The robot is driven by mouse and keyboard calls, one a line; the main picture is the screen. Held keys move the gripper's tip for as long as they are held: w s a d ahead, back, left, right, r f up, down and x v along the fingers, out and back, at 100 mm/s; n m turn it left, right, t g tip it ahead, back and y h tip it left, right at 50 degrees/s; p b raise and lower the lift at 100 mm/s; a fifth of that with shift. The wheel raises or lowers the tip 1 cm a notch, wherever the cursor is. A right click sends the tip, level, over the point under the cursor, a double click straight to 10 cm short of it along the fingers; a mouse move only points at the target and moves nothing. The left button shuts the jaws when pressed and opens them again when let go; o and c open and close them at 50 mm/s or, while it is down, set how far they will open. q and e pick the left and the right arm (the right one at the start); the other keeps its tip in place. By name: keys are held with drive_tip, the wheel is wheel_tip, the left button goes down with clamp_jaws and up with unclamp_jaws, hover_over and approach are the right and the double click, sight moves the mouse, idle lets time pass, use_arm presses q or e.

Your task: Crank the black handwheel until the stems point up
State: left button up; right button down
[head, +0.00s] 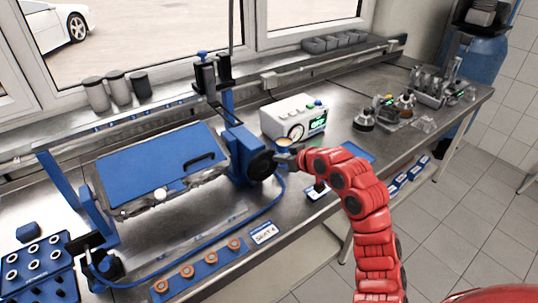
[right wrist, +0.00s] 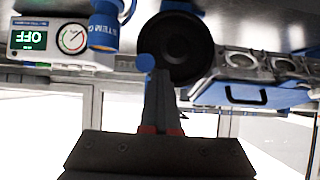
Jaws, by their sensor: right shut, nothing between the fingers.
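The black handwheel (head: 261,165) is on the right end of the blue fixture (head: 240,147), and it shows as a dark disc in the right wrist view (right wrist: 180,45). A small blue knob (right wrist: 146,62) stands at its rim. The fixture carries an engine head (head: 160,192) with a blue cover plate (head: 155,160) facing up; I cannot make out the stems. My right gripper (head: 288,160) is shut and empty just right of the handwheel. Its fingertips appear close to the blue knob in the wrist view; contact is unclear. My left gripper is not in view.
A white tester box (head: 293,117) with a gauge and a display reading OFF stands behind the handwheel. A blue hose (head: 270,208) runs along the bench front. A blue strip with several copper-coloured rings (head: 187,271) lies at the front. Tools and bottles stand at the right.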

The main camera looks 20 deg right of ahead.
drive_tip(key=shift+w+d+b, duration=0.2)
drive_tip(key=shift+d+b, duration=0.1)
drive_tip(key=shift+d, duration=0.25)
drive_tip(key=shift+d+f, duration=0.1)
drive_tip(key=shift+d, duration=0.15)
drive_tip(key=shift+d+f+b, duration=0.1)
drive_tip(key=shift+f+b, duration=0.35)
drive_tip(key=shift+d+f+b, duration=0.1)
drive_tip(key=shift+f+b, duration=0.15)
drive_tip(key=shift+b, duration=0.25)
drive_tip(key=shift+w+f, duration=0.1)
drive_tip(key=shift+d, duration=0.1)
